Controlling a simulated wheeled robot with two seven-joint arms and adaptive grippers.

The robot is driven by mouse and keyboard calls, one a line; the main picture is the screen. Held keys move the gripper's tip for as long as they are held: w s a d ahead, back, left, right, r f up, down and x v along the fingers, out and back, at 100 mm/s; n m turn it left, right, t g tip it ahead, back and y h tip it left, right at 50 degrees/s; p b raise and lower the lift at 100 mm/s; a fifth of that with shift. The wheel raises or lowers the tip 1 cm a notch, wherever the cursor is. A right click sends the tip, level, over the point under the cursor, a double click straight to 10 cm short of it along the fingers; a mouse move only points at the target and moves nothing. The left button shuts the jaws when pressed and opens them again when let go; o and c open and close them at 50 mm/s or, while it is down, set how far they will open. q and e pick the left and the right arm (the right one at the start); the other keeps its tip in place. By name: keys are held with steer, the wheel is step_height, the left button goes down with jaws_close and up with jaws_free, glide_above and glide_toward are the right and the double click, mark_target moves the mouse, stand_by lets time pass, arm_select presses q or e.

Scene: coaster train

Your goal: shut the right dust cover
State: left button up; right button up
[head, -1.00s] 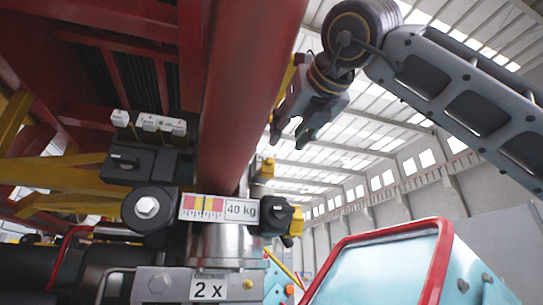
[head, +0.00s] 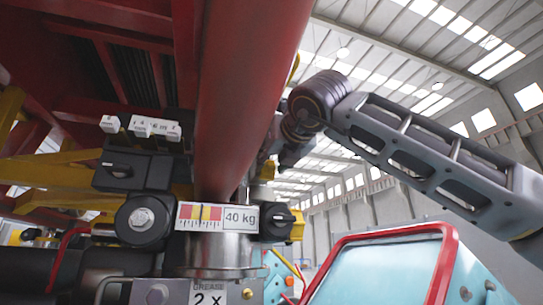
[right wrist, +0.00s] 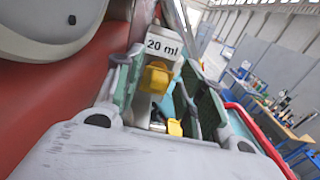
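My right gripper (right wrist: 166,82) is open in the right wrist view, its green-padded fingers apart. A yellow block (right wrist: 157,77) under a "20 ml" label shows between the fingers, with a smaller yellow part (right wrist: 174,127) nearer the palm. I cannot tell whether either finger touches them. In the head view my right gripper (head: 287,150) is beside the red column, its tips partly hidden. Below it, a black fitting with a yellow part (head: 282,223) sits right of the "40 kg" label (head: 217,217). I cannot tell for certain which part is the right dust cover. My left gripper is not in view.
The thick red column (head: 237,95) stands close left of my right gripper. A black unit with a round bolt (head: 142,220) is on the fitting's left. A light-blue box with a red rim (head: 385,270) stands at lower right. Open air lies right of the column.

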steer(key=shift+w+a, duration=0.1)
steer(key=shift+w, duration=0.1)
steer(key=c, duration=0.7)
steer(key=shift+w+r+g+p, duration=0.15)
steer(key=shift+r+g+p, duration=0.2)
steer(key=shift+p, duration=0.5)
steer(key=shift+g+p, duration=0.35)
steer(key=shift+p, duration=0.05)
steer(key=o, duration=0.7)
steer(key=shift+f, duration=0.1)
